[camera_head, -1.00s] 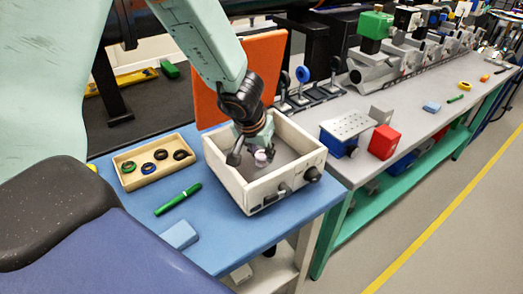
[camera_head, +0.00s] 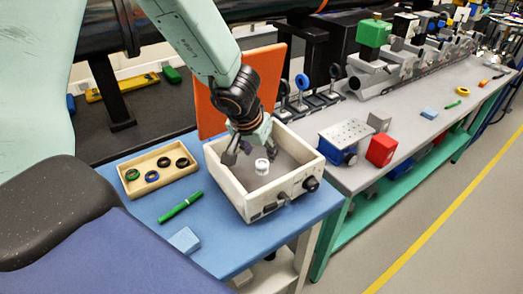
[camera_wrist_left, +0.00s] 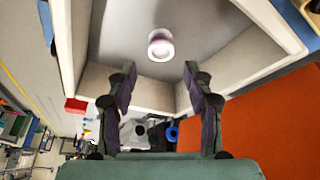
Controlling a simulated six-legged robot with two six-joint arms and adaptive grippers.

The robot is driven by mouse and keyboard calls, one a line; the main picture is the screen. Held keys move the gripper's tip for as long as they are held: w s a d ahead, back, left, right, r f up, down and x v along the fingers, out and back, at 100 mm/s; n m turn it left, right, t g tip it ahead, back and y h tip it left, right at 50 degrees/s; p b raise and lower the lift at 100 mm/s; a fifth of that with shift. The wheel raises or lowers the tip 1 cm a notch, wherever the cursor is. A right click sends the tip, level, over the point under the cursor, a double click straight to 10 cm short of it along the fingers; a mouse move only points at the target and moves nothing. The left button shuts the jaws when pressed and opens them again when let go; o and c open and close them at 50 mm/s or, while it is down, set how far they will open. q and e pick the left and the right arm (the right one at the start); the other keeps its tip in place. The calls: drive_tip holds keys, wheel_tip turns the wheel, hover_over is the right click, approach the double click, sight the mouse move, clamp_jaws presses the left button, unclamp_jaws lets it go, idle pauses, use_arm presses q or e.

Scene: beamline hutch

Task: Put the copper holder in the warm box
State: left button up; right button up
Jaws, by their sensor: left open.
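The warm box (camera_head: 228,190) is a white open-topped box with dark knobs on its front, standing on the blue bench top. A small pale, round piece, taken to be the copper holder (camera_head: 262,166), stands on the grey floor inside it; its colour looks whitish rather than copper. It also shows in the left wrist view (camera_wrist_left: 160,45), apart from the fingers. My left gripper (camera_head: 251,156) is open and empty, at the box's back part, just behind and above the holder. Its two spread fingers show in the wrist view (camera_wrist_left: 161,72). My right gripper is out of view.
A wooden tray (camera_head: 141,192) with several dark rings lies left of the box, with a green pen (camera_head: 180,207) and a light blue block (camera_head: 184,240) in front. An orange panel (camera_head: 208,100) stands upright behind the box. A red block (camera_head: 381,150) is on the grey bench.

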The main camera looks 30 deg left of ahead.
use_arm(q)
drive_tip(key=p+v, duration=0.4)
drive_tip(key=v, duration=0.3)
drive_tip(key=shift+r, duration=0.2)
drive_tip(key=shift+f, duration=0.1)
drive_tip(key=shift+s, duration=0.1)
idle(0.3)
idle(0.4)
